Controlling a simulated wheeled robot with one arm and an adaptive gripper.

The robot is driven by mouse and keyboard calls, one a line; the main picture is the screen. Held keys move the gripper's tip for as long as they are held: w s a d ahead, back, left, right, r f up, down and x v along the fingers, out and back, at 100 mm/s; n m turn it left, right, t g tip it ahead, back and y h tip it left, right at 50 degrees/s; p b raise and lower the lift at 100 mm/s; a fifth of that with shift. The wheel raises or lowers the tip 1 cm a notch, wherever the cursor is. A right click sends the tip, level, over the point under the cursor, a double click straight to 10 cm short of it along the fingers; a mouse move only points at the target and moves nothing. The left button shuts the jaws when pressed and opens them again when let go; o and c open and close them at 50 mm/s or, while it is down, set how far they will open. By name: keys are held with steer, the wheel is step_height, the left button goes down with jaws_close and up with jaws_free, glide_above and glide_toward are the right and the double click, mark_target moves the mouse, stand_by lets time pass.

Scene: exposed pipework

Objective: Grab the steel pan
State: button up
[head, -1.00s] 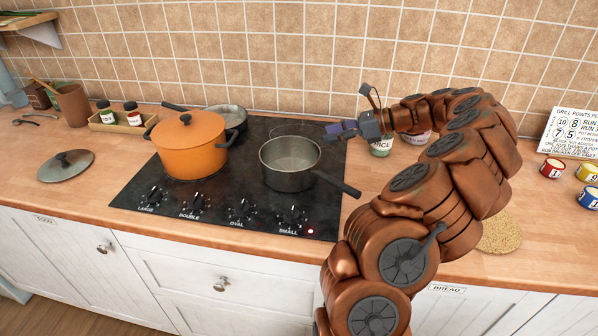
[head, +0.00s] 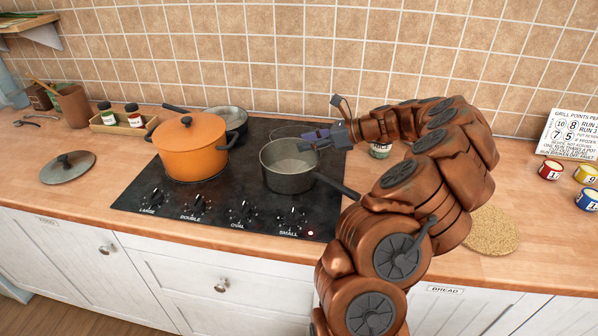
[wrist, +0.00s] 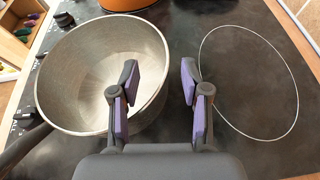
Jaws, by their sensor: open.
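The steel pan (head: 287,178) is a grey, empty saucepan on the front right of the black hob. Its dark handle (head: 338,187) points to the front right. In the wrist view the pan (wrist: 75,75) fills the left side, with its handle (wrist: 25,150) at lower left. My gripper (head: 308,141) is open and empty at the pan's back right rim. In the wrist view my gripper (wrist: 160,80) has its left finger over the pan's inside and its right finger beyond the rim. I cannot tell how far the fingertips are above the rim.
An orange pot (head: 190,148) with a lid stands left of the pan. Another grey pan (head: 228,120) sits behind it. A bare hob ring (wrist: 248,82) lies right of the pan in the wrist view. A jar (head: 380,150) stands right of the hob. A lid (head: 68,167) lies at left.

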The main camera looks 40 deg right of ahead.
steer(key=shift+c, duration=0.4)
jaws_close()
